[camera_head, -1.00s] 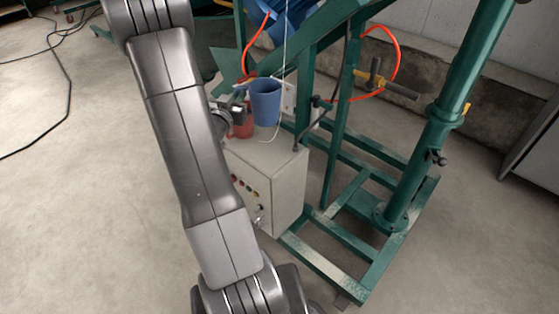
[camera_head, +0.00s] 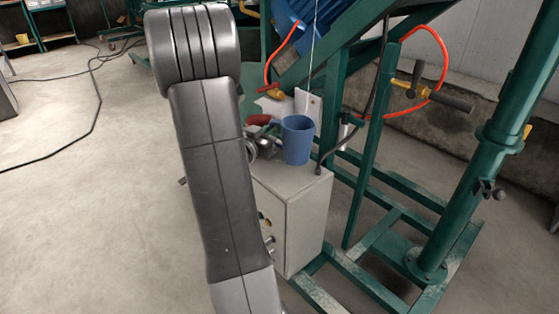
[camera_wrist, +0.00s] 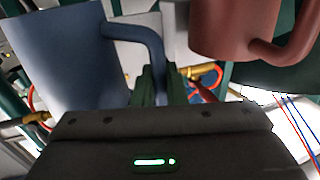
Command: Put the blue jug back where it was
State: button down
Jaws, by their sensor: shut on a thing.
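The blue jug (camera_head: 298,140) is upright at the top of the grey control box (camera_head: 306,232) in the head view. I cannot tell whether its base touches the box. My gripper (camera_head: 270,147) is at the jug's left side, partly hidden by my arm. In the wrist view the jug (camera_wrist: 70,55) fills the left, and its handle runs down between the fingers of my gripper (camera_wrist: 160,85), which is shut on it. A red mug (camera_wrist: 235,28) is at the upper right there, apart from the jug. In the head view the red mug (camera_head: 260,120) is partly hidden.
A green steel frame (camera_head: 362,160) stands behind and right of the box. An orange hose (camera_head: 440,60) and a dark lever (camera_head: 450,101) stick out there. A black cable (camera_head: 340,148) hangs by the box's right edge. The floor at left is open, with loose cables.

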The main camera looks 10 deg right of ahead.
jog(key=shift+f+b, duration=0.95)
jog(key=shift+f, duration=1.95)
jog(key=shift+f, duration=0.2)
jog(key=c, duration=1.5)
grip_release()
jog(key=shift+s+a+r, duration=0.15)
jog(key=shift+r, duration=0.1)
jog(key=p+v, duration=0.2)
jog(key=v, duration=0.9)
jog(key=shift+s+a+f, duration=0.1)
jog(key=shift+s+a, duration=0.1)
jog(key=shift+s, duration=0.05)
